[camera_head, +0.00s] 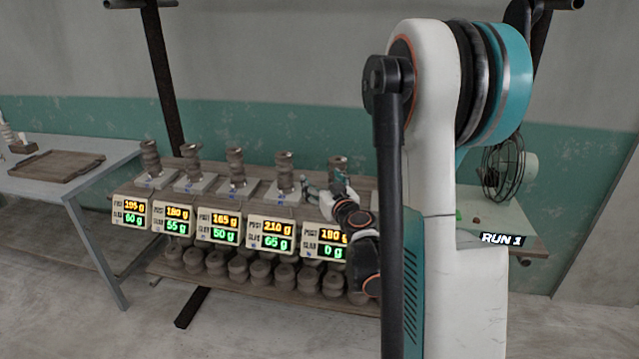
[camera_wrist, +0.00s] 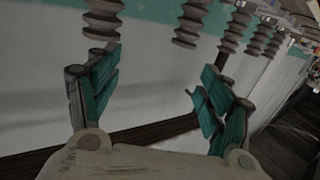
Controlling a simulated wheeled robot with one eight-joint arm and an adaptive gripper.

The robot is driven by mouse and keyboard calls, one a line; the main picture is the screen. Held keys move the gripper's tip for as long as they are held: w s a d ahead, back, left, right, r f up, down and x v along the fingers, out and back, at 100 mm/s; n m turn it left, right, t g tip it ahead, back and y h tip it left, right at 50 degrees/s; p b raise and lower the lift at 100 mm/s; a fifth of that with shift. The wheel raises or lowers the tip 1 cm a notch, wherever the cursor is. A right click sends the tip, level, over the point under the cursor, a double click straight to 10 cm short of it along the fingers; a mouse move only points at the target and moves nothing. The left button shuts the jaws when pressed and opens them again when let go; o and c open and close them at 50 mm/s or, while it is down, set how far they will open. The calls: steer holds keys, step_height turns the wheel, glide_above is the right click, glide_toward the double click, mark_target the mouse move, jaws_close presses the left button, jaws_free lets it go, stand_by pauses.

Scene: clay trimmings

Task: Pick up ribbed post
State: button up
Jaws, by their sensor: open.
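Several similar grey-brown ribbed posts stand upright in a row on small scales: the leftmost (camera_head: 150,158), the second (camera_head: 191,162), the middle one (camera_head: 236,167), the fourth (camera_head: 285,172) and the rightmost (camera_head: 338,163), partly hidden by my gripper. My gripper (camera_head: 324,182) is open beside the rightmost post. In the wrist view, the teal fingers (camera_wrist: 156,88) are wide apart with nothing between them. One ribbed post (camera_wrist: 103,20) shows just above the left finger, and another (camera_wrist: 190,22) above and between the fingers. I cannot tell which scale each belongs to.
Lit displays (camera_head: 218,227) front each scale; the rightmost (camera_head: 325,243) reads 180 g and 0 g. Several rounded pots (camera_head: 238,268) fill the lower shelf. A table (camera_head: 110,150) with a wooden tray (camera_head: 58,167) stands left. A fan (camera_head: 503,170) stands right.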

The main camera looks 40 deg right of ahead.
steer(key=s+d+f+m+h, duration=0.2)
steer(key=s+d+f, duration=0.2)
steer(key=d, duration=0.2)
steer(key=shift+g+h, duration=0.3)
steer(key=shift+h, duration=0.1)
steer(key=p+x, duration=0.1)
steer(key=x, duration=0.3)
steer(key=p+x, duration=0.2)
steer(key=x, duration=0.2)
steer(key=shift+s+d+f, duration=0.15)
steer(key=shift+d+f, duration=0.1)
steer(key=r+b+x, duration=0.1)
steer(key=x, duration=0.5)
steer(key=shift+b, duration=0.3)
steer(key=shift+a, duration=0.1)
steer(key=c, duration=1.6)
steer(key=shift+c, duration=0.2)
